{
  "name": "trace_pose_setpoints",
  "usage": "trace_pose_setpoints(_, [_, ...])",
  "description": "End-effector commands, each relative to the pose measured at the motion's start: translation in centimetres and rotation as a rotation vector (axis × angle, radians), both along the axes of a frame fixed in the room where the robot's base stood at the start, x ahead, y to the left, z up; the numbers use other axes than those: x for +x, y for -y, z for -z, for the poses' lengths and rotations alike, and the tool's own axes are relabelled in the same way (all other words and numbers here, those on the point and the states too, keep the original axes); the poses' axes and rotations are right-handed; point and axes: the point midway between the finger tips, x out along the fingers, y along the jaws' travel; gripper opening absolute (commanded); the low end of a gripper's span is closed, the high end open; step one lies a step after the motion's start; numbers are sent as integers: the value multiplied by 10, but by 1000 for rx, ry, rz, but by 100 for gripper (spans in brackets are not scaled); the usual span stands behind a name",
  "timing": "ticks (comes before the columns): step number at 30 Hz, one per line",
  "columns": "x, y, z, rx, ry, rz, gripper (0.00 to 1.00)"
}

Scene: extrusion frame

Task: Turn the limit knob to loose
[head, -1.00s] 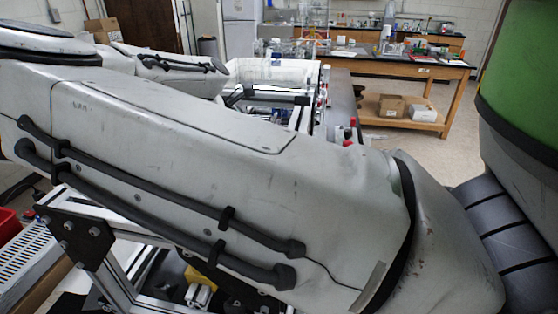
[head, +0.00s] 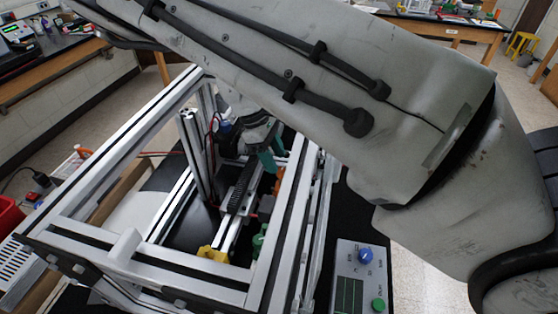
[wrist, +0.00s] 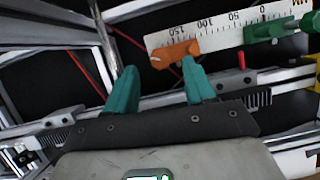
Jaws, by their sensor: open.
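My gripper (wrist: 159,66) is open, its two teal fingers apart; in the head view one finger (head: 268,162) shows inside the frame, below my arm. An orange T-shaped handle (wrist: 176,54) lies by the fingertips, over a white ruler (wrist: 215,38). The fingers are not closed on it. A similar green handle (wrist: 277,29) sits by the ruler's zero end. A grey panel (head: 347,280) in the head view has a blue knob (head: 366,255) and a green knob (head: 378,304). I cannot read a limit or loose label, so I cannot tell which is the limit knob.
The aluminium extrusion frame (head: 130,190) surrounds the work area, with its bars close around my gripper. A yellow part (head: 212,254) and a green part (head: 259,240) sit near the front bar.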

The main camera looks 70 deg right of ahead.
Motion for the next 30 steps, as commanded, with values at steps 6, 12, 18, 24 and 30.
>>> trace_pose_setpoints(6, [-10,1,23,0,-1,0,54])
trace_pose_setpoints(12, [-13,1,30,-1,0,-1,54])
trace_pose_setpoints(18, [-12,1,30,-1,0,-1,54])
trace_pose_setpoints(24, [-12,1,30,-1,0,-1,35])
trace_pose_setpoints(30, [-12,1,30,-1,0,-1,16])
